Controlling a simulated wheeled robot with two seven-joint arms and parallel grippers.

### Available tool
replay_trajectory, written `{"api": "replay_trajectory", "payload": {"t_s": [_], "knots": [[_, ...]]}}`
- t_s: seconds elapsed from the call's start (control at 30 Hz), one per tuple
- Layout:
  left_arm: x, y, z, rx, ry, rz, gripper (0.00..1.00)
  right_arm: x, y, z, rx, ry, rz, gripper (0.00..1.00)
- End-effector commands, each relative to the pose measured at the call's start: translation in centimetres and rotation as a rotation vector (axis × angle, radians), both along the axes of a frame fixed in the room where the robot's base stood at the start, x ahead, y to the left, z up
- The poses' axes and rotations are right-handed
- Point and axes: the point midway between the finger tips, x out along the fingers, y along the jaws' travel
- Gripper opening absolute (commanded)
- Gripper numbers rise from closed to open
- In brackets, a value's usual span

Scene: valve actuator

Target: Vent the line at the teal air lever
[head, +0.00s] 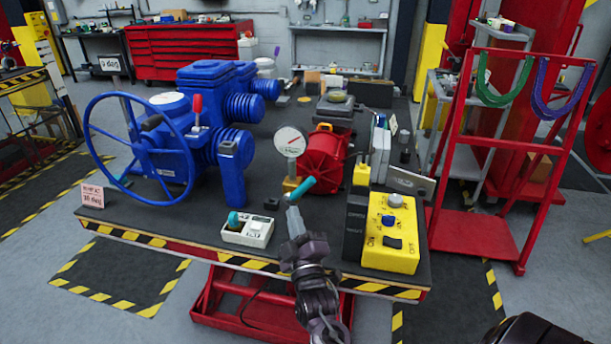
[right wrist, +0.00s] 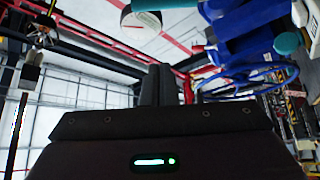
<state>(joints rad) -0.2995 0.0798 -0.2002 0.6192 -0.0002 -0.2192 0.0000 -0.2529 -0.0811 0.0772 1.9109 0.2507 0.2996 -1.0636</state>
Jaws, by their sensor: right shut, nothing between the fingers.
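The teal air lever (head: 302,187) shows in the head view in front of the round pressure gauge (head: 289,142), slanting up to the right. My right gripper (head: 293,212) is shut and empty, its tips close under the lever's lower left end. I cannot tell whether they touch. In the right wrist view my shut fingers (right wrist: 160,86) point up the picture; a teal piece (right wrist: 165,4) beside the gauge (right wrist: 140,16) shows at the top edge. My left gripper is not in view.
A blue valve actuator with a handwheel (head: 92,150) stands on the table's left. A white box (head: 247,231) with a teal knob is left of my right gripper. A yellow control box (head: 391,235) is right of it, and a red round housing (head: 322,158) stands behind.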

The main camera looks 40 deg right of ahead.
Motion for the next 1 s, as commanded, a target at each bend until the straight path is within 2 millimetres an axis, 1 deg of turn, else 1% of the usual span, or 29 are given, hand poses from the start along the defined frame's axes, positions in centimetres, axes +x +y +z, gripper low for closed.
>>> {"api": "replay_trajectory", "payload": {"t_s": [0.17,0.53,0.6,0.7,0.83,1.0], "knots": [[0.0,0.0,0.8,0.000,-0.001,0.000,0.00,1.9,-0.8,1.0,-0.003,-0.002,-0.003,0.00],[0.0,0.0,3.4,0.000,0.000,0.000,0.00,8.7,-3.5,3.9,-0.001,-0.001,-0.002,0.00],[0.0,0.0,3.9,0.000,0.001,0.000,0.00,8.0,-4.5,2.8,-0.002,0.007,-0.005,0.00],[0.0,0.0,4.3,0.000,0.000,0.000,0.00,7.4,-5.3,1.9,-0.001,0.005,-0.003,0.00],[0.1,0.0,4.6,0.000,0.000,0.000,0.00,7.1,-6.0,1.2,-0.002,0.003,-0.002,0.00],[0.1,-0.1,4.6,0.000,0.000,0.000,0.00,6.9,-6.2,0.9,0.000,0.001,-0.002,0.00]]}}
